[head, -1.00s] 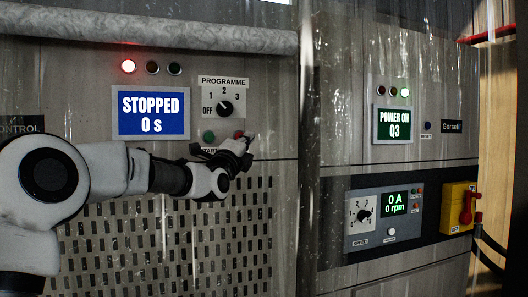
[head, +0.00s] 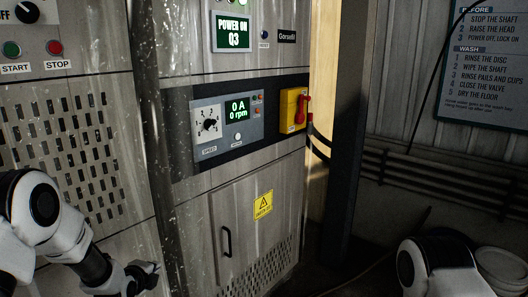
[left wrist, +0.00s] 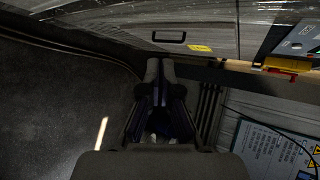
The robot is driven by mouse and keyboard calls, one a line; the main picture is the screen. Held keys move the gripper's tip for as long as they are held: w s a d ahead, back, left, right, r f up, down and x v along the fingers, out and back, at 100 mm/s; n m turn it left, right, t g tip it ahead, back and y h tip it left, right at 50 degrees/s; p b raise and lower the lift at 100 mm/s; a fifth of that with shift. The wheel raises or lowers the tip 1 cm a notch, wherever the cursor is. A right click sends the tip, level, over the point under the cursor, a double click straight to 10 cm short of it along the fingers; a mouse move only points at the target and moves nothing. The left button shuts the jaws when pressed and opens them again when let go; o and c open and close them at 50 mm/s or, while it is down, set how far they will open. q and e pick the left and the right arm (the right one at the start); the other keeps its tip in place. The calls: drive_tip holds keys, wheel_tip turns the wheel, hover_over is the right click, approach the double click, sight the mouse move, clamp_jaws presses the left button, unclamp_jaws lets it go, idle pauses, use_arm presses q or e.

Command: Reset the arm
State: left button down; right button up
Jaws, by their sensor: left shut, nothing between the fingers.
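My left arm comes in at the lower left of the head view, with its left gripper (head: 145,277) low in front of the grey cabinet. The gripper is shut and empty, and apart from the panels' controls. In the left wrist view the dark fingers of the left gripper (left wrist: 160,75) are together with nothing between them. A white link of my right arm shows at the lower right of the head view; its gripper is out of view.
The green START (head: 12,49) and red STOP (head: 54,48) buttons are at the upper left. A speed panel (head: 228,122) reads 0 A, 0 rpm, beside a yellow switch box (head: 292,110) with a red handle. A cabinet door handle (head: 227,241) sticks out below.

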use_arm(q)
drive_tip(key=s+d+f+n+g, duration=0.2)
drive_tip(key=s+d+f+g, duration=0.1)
drive_tip(key=s+f, duration=0.9)
drive_tip(key=s+d+f+n+g, duration=0.1)
drive_tip(key=s+f+n+g, duration=0.3)
drive_tip(key=s, duration=0.5)
drive_tip(key=s+d+f+n+g, duration=0.2)
drive_tip(key=s+f, duration=0.5)
drive_tip(key=s, duration=0.3)
drive_tip(key=s+r+n+g, duration=0.1)
drive_tip(key=s+n+g, duration=0.1)
drive_tip(key=s+n, duration=1.1)
drive_tip(key=shift+r+g, duration=0.4)
